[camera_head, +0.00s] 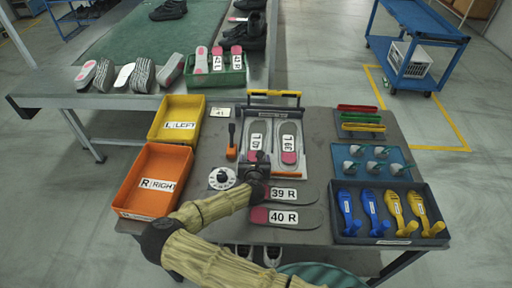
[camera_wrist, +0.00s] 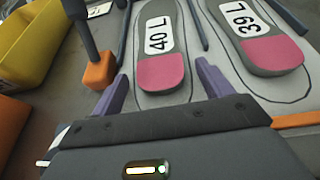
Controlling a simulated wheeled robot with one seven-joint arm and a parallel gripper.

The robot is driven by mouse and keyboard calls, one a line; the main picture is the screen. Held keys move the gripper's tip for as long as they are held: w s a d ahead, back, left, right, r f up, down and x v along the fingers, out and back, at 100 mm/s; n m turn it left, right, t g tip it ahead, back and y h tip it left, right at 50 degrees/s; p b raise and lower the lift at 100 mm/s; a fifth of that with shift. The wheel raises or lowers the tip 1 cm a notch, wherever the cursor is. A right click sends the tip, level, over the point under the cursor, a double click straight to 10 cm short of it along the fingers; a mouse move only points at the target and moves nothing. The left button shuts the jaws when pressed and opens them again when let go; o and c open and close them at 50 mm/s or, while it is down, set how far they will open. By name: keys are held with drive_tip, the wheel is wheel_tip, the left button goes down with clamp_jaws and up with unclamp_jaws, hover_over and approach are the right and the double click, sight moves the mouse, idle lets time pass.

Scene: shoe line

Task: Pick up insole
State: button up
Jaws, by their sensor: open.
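Two grey insoles with pink heels lie side by side in a fixture (camera_head: 305,172): 40 L (camera_head: 258,128) on the left and 39 L (camera_head: 289,130) on the right. In the wrist view, 40 L (camera_wrist: 161,15) is straight ahead and 39 L (camera_wrist: 265,50) is to its right. My gripper (camera_wrist: 163,78) is open and empty, its purple fingers on either side of 40 L's pink heel. I cannot tell its height above it. In the head view my gripper (camera_head: 258,172) hides that heel. Insoles 39 R (camera_head: 305,195) and 40 R (camera_head: 305,217) lie nearer on the table.
A yellow LEFT bin (camera_head: 163,133) and an orange RIGHT bin (camera_head: 137,195) stand at the left. An orange-based upright post (camera_head: 231,152) and a white dial (camera_head: 222,178) are close to my gripper. A dark tray (camera_head: 344,228) of blue and yellow parts is at the right.

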drive_tip(key=c, duration=1.1)
drive_tip(key=shift+o, duration=0.2)
drive_tip(key=shift+r, duration=0.1)
wheel_tip(320, 180, up, 10)
